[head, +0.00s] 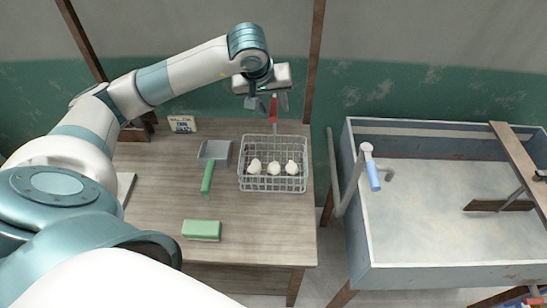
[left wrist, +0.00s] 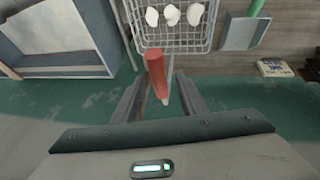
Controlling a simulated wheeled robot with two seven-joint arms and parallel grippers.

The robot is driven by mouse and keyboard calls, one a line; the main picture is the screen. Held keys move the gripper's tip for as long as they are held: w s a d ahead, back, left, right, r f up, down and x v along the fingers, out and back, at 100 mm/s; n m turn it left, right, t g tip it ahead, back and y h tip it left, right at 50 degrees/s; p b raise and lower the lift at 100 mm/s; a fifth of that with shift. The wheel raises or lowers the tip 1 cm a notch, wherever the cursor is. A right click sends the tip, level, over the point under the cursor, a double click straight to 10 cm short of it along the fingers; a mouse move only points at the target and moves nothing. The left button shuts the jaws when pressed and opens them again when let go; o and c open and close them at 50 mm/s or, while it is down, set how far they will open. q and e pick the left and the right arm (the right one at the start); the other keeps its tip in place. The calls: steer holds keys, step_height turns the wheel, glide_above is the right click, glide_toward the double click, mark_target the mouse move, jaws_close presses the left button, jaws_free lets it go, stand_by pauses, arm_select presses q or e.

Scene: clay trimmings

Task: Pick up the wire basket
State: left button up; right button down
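The wire basket (head: 272,184) stands on the right part of the wooden table and holds three white lumps (head: 274,169). Its red handle (head: 273,107) sticks out from the back side, past the table's far edge. My left gripper (head: 270,101) is above the handle, fingers pointing down. In the left wrist view, the red handle (left wrist: 156,72) lies between the two spread fingers of my left gripper (left wrist: 160,80), with gaps showing beside it. The basket (left wrist: 180,44) shows at the top there. My right gripper is not in view.
A dustpan (head: 214,151) and a green-handled brush (head: 207,178) lie left of the basket. A green block (head: 202,230) lies near the table's front, and a small label card (head: 182,124) stands at the back left. A grey sink (head: 440,210) stands right of the table.

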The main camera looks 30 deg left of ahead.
arm_select(q)
steer(key=shift+w+f, duration=0.25)
steer(key=shift+f, duration=0.3)
steer(key=shift+r, duration=0.1)
jaws_close()
